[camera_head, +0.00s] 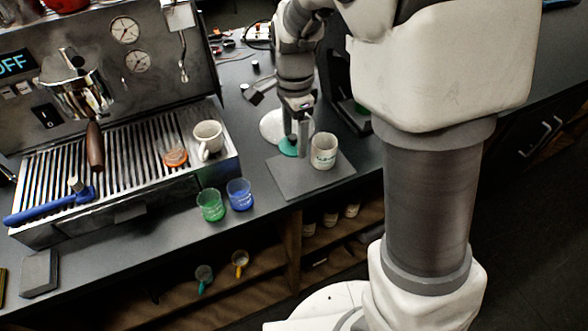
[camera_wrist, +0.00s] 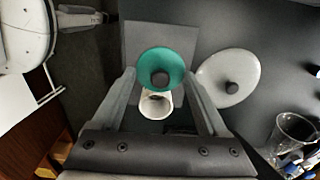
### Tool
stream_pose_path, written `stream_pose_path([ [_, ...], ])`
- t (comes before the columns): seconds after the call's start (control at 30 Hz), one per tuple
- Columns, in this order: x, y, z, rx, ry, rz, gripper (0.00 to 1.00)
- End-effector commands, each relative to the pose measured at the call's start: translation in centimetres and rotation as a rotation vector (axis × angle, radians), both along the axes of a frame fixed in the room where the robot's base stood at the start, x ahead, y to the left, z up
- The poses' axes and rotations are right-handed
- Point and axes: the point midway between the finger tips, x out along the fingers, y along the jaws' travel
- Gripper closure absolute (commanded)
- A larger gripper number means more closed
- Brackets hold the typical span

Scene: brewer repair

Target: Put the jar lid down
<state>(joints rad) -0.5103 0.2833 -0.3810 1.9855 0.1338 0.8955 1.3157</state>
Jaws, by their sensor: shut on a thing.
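The jar lid (camera_wrist: 160,60) is a round teal disc with a dark round knob. In the head view my gripper (camera_head: 295,150) points down, and the lid (camera_head: 287,147) shows at the fingertips, left of a white jar (camera_head: 323,157). The jar, open at the top, stands on a dark grey mat (camera_head: 290,182). In the wrist view the lid partly covers the jar (camera_wrist: 156,106). I cannot tell whether the lid touches the mat.
A white disc with a dark knob (camera_wrist: 229,68) lies on the counter beside the mat. A blue cup (camera_head: 239,195) and a green cup (camera_head: 211,206) stand near the front edge. The espresso machine (camera_head: 118,160) is on the left. A clear glass (camera_wrist: 293,130) shows in the wrist view.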

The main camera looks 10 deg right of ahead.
Motion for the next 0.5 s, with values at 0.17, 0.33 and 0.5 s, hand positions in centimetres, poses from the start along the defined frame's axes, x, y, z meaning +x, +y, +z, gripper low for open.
stream_pose_path([
  [0.17,-0.1,-0.1,-3.7,-0.002,0.006,-0.002,0.75],
  [0.33,-0.1,-0.1,-5.2,-0.001,0.002,-0.001,0.75],
  [0.5,-0.1,-0.1,-7.1,-0.001,0.004,-0.002,0.75],
])
